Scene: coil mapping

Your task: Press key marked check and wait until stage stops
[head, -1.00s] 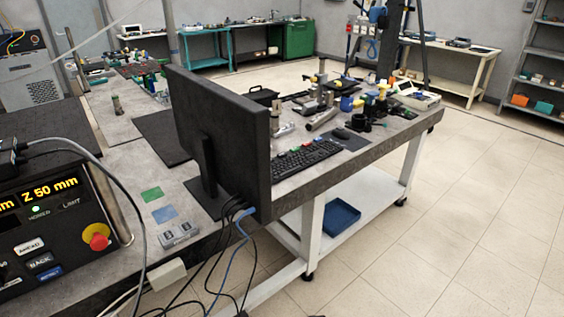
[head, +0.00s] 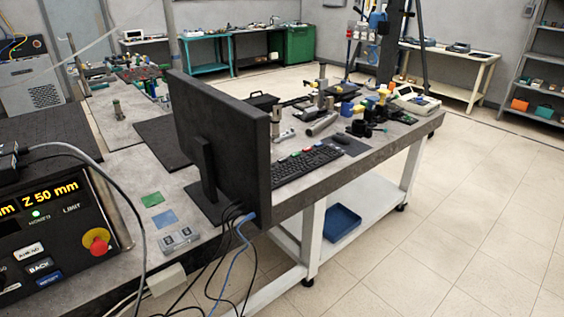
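A black control panel (head: 45,235) stands at the left edge, cut off by the frame. Its yellow display (head: 50,194) reads "Z 50 mm". A green lamp (head: 36,213) is lit above the word HOMED; the LIMIT label is beside it. Below are a white key (head: 29,251), its label blurred, a dark key marked BACK (head: 40,266), and a blue key (head: 49,279) too blurred to read. A black keyboard (head: 305,166) with a few coloured keys lies behind the monitor. I cannot make out a check mark on any key. No stage is clearly identifiable. My gripper is not in view.
A red and yellow knob (head: 97,242) sits on the panel. A black monitor (head: 220,140) stands mid-bench, cables hanging below. A small grey box (head: 178,239) and green (head: 152,199) and blue (head: 165,218) cards lie nearby. The floor (head: 470,220) at right is clear.

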